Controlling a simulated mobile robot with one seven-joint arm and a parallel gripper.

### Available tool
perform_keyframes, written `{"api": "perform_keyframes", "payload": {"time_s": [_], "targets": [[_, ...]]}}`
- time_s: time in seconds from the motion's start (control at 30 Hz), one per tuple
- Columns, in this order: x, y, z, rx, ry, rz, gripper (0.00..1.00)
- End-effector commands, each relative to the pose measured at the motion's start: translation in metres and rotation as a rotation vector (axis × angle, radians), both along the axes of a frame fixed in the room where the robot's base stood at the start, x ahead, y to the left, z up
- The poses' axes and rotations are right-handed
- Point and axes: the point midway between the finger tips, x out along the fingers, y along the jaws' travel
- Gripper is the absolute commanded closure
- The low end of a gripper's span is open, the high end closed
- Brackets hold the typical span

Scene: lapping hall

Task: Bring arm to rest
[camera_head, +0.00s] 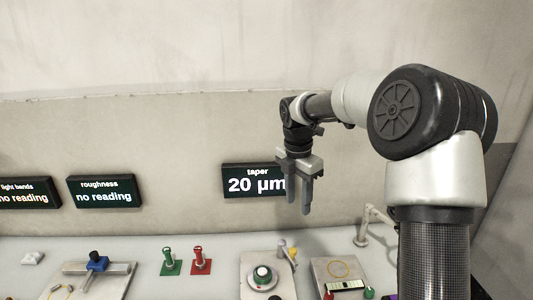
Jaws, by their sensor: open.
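My arm rises at the right and reaches left across the back wall, with its end bent downward. My gripper (304,200) hangs above the bench (215,246), pointing down. Its two fingers are apart with nothing between them. It overlaps the right part of the taper display (253,180), which reads 20 µm. The gripper is clear of the things on the bench below.
A round fixture (263,276) sits on a plate below my gripper. A blue-topped device (97,263) is at left. The roughness display (105,191) reads "no reading".

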Motion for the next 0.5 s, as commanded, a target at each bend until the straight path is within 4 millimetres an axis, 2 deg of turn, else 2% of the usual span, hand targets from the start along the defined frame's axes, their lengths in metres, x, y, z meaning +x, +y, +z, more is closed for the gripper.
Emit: {"api": "perform_keyframes", "payload": {"time_s": [0.03, 0.2, 0.33, 0.5], "targets": [[-0.016, 0.002, 0.020, -0.025, -0.035, -0.098, 0.60], [-0.083, -0.001, 0.067, -0.037, -0.163, -0.566, 0.60], [-0.138, -0.006, 0.092, 0.024, -0.268, -0.949, 0.60], [-0.213, -0.011, 0.109, 0.199, -0.365, -1.442, 0.60]]}}
